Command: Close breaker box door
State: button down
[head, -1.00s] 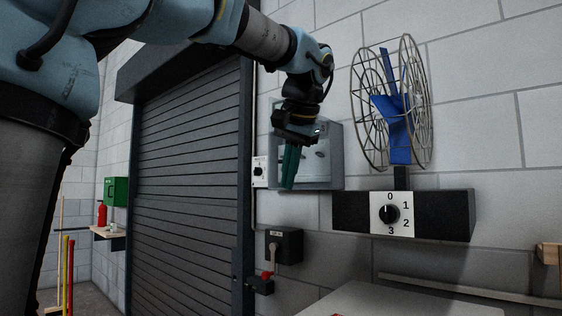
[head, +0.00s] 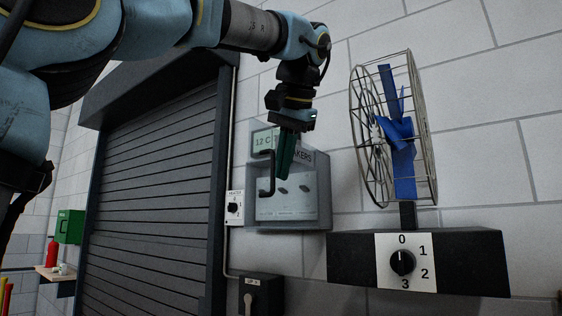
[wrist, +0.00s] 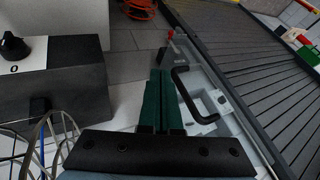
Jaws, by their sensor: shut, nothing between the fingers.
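The breaker box (head: 323,210) is a grey box on the wall, left of the fan. Several small switches show on its pale front. A sign ending in "AKERS" (head: 264,140) shows at its top, partly behind my gripper. A black bar handle (head: 267,175) stands out at the box's left; it also shows in the wrist view (wrist: 194,96), right of my fingers. My gripper (head: 286,174), with green fingers, is shut and empty in front of the box, just right of the handle. In the wrist view the fingers (wrist: 160,80) look apart from the handle. I cannot tell how far the door stands open.
A caged blue fan (head: 402,150) stands above a black box with a numbered knob (head: 402,262). A small heater switch (head: 234,207) is left of the breaker box. A dark roller shutter (head: 150,170) fills the left. A lever box (head: 261,295) sits below.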

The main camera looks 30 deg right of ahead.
aim_at(260, 213)
jog(key=shift+w+a+f+p, duration=0.2)
jog(key=shift+w+f, duration=0.6)
jog(key=shift+w, duration=0.4)
jog(key=shift+w+a+f+p, duration=0.1)
jog(key=shift+w+a+f, duration=0.15)
jog(key=shift+w+f, duration=0.75)
jog(key=shift+w+a+f+p, duration=0.2)
jog(key=shift+w+f, duration=0.45)
jog(key=shift+w, duration=0.7)
